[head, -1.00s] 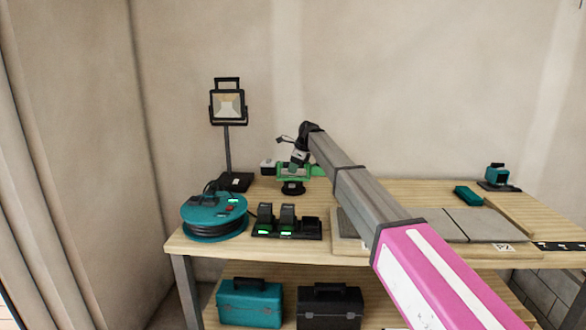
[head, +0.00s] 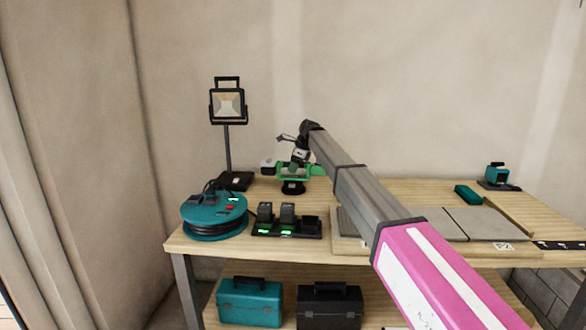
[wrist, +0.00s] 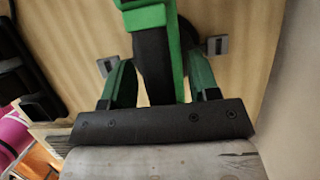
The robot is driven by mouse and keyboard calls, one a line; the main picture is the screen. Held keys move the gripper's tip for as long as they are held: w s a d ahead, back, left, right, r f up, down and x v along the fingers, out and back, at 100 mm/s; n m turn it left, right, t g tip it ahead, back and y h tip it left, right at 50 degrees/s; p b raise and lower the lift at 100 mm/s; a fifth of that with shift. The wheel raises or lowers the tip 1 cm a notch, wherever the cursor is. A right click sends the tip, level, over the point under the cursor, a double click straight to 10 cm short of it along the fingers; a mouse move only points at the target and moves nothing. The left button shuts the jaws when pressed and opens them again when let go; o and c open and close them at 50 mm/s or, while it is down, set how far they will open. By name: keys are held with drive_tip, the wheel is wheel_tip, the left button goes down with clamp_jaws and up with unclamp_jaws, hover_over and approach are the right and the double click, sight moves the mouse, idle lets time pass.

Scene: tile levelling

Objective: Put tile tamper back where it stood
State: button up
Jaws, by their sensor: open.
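The tile tamper, a green tool with a black round foot, stands upright at the back of the bench in the head view (head: 294,171). In the wrist view its green body (wrist: 156,18) and black part lie between my fingers. My gripper (wrist: 162,56) is open, one finger on each side of the tamper, with gaps showing beside it. In the head view my gripper (head: 300,157) is just above and at the tamper, partly hidden by my wrist. The tamper's foot rests on the wooden bench top (head: 350,188).
A work light (head: 228,105) stands behind left, and a teal cable reel (head: 213,217) at the front left. A battery charger (head: 286,226) is in front of the tamper. Grey tiles (head: 478,222) lie to the right, with a teal block (head: 467,194) and a teal device (head: 497,175) beyond.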

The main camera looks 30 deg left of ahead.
drive_tip(key=v, duration=1)
drive_tip(key=shift+d+r, duration=0.1)
drive_tip(key=shift+r, duration=0.05)
